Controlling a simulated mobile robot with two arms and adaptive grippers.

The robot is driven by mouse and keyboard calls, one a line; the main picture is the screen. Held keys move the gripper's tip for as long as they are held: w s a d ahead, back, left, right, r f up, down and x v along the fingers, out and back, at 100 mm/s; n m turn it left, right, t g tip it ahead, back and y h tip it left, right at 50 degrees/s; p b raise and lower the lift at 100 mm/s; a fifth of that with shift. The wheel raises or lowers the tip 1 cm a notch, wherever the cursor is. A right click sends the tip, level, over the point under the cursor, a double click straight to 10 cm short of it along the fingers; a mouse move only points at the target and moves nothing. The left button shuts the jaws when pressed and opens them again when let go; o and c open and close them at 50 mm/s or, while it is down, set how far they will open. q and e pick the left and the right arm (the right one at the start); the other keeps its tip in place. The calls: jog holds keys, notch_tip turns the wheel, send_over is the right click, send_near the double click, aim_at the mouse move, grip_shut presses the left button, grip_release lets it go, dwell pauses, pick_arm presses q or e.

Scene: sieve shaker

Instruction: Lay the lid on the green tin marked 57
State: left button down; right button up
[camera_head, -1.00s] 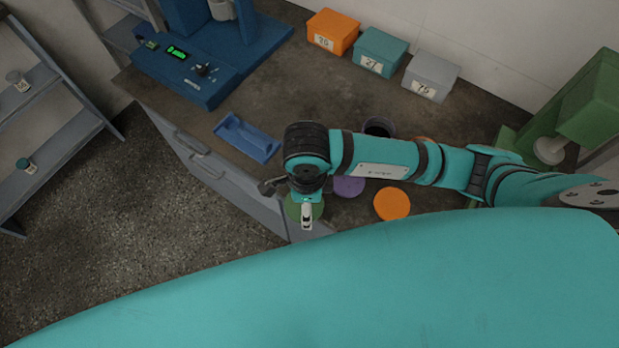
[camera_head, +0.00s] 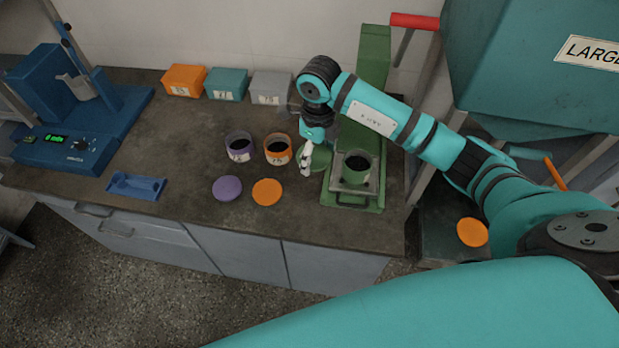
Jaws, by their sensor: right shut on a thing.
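A green tin (camera_head: 356,172) with dark contents and an open top sits in the green stand at the right of the bench. Its number is too small to read. My right gripper (camera_head: 306,160) is just left of the tin, shut on a green lid (camera_head: 319,157). The lid is partly hidden by the gripper and seems tilted. It is beside the tin, not over its opening; I cannot tell whether it touches the stand. My left gripper is not in view.
A purple tin (camera_head: 239,148) and an orange tin (camera_head: 277,150) stand left of my gripper. A purple lid (camera_head: 227,188) and an orange lid (camera_head: 267,192) lie in front of them. Boxes line the wall. A blue balance (camera_head: 70,150) stands far left.

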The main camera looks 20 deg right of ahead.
jog(key=shift+s+d+r+m, duration=0.15)
jog(key=shift+s+d+r, duration=0.05)
jog(key=shift+d, duration=0.35)
jog(key=shift+s+d+r+m, duration=0.15)
jog(key=shift+d+r, duration=0.05)
jog(key=shift+d, duration=0.3)
jog(key=shift+w+d+f, duration=0.2)
jog(key=shift+w+d, duration=0.1)
jog(key=shift+d, duration=0.35)
jog(key=d+f+b, duration=0.1)
jog(key=d, duration=0.2)
jog(key=d+f+b, duration=0.1)
jog(key=d+f, duration=0.1)
jog(key=d, duration=0.1)
jog(key=d+f+b, duration=0.2)
jog(key=d, duration=0.1)
jog(key=shift+d, duration=0.1)
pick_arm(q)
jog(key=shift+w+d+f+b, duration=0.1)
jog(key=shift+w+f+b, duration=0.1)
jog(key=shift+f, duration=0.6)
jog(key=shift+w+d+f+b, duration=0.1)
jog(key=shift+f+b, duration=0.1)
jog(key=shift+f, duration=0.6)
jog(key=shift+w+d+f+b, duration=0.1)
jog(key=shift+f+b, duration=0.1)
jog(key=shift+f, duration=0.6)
pick_arm(e)
jog(key=shift+f, duration=0.8)
